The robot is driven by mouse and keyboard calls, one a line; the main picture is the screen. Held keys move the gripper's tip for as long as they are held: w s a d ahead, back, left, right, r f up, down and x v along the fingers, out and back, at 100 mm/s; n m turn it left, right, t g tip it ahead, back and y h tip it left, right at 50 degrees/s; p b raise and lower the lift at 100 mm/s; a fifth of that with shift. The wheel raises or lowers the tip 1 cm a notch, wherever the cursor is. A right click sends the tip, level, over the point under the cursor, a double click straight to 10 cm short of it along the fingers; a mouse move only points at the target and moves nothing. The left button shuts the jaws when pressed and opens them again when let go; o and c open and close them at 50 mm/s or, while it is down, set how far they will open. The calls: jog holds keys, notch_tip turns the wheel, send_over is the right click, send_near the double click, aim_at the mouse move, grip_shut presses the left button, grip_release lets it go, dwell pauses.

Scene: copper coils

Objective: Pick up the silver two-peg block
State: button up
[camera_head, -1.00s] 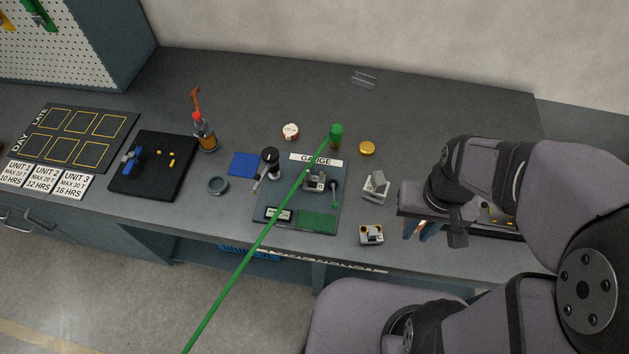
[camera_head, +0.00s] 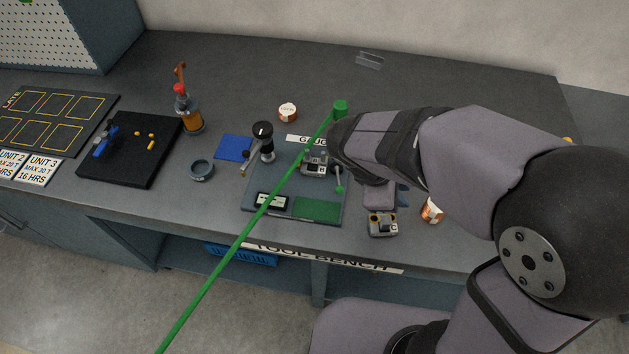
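Two small silver-grey blocks show. One block (camera_head: 382,228), with dark and yellowish parts on top, lies near the bench's front edge, right of the gauge board. The other block (camera_head: 314,168), marked B, sits on the gauge board (camera_head: 252,202). I cannot count the pegs on either clearly. A third pale block, seen earlier right of the board, is now hidden by my arm. My gripper (camera_head: 385,195) points down just behind the front block in the picture. Its fingertips are mostly hidden, so its opening and any contact are unclear.
A green pole (camera_head: 245,232) crosses the view in front of the gauge board. A white-and-orange jar (camera_head: 432,211) stands close right of my gripper. A dark microscope-like stand (camera_head: 263,141), a grey ring (camera_head: 201,170) and a bottle (camera_head: 188,113) are left.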

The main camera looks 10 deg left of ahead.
aim_at(307, 153)
jog(key=w+a+f+n+t+b, duration=0.1)
jog(key=w+a+n+t+b, duration=0.1)
jog(key=a+n+b, duration=0.1)
jog(key=w+a+f+n+t+b, duration=0.1)
jog(key=a+f+n+b, duration=0.1)
jog(key=a+n+b, duration=0.1)
jog(key=w+a+f+n+t+b, duration=0.2)
jog(key=a+n+b, duration=0.1)
jog(key=a, duration=0.2)
jog(key=shift+w+a+f+t, duration=0.1)
jog(key=shift+w+a+t, duration=0.2)
jog(key=shift+a, duration=0.05)
jog(key=a+n+t+y+b, duration=0.1)
jog(key=a+n+b, duration=0.1)
jog(key=a, duration=0.1)
jog(key=a+n+t+b, duration=0.1)
jog(key=a+n, duration=0.1)
jog(key=a, duration=0.2)
jog(key=a+n+t+y+b, duration=0.1)
jog(key=a+n+t+b, duration=0.1)
jog(key=a, duration=0.2)
jog(key=shift+n+y+b, duration=0.3)
jog(key=shift+n, duration=0.1)
jog(key=shift+a+r, duration=0.25)
jog(key=shift+a, duration=0.05)
jog(key=x, duration=0.6)
jog(key=shift+w, duration=0.25)
jog(key=shift+x, duration=2.85)
jog(key=shift+s+a+f, duration=0.1)
jog(key=shift+f, duration=0.05)
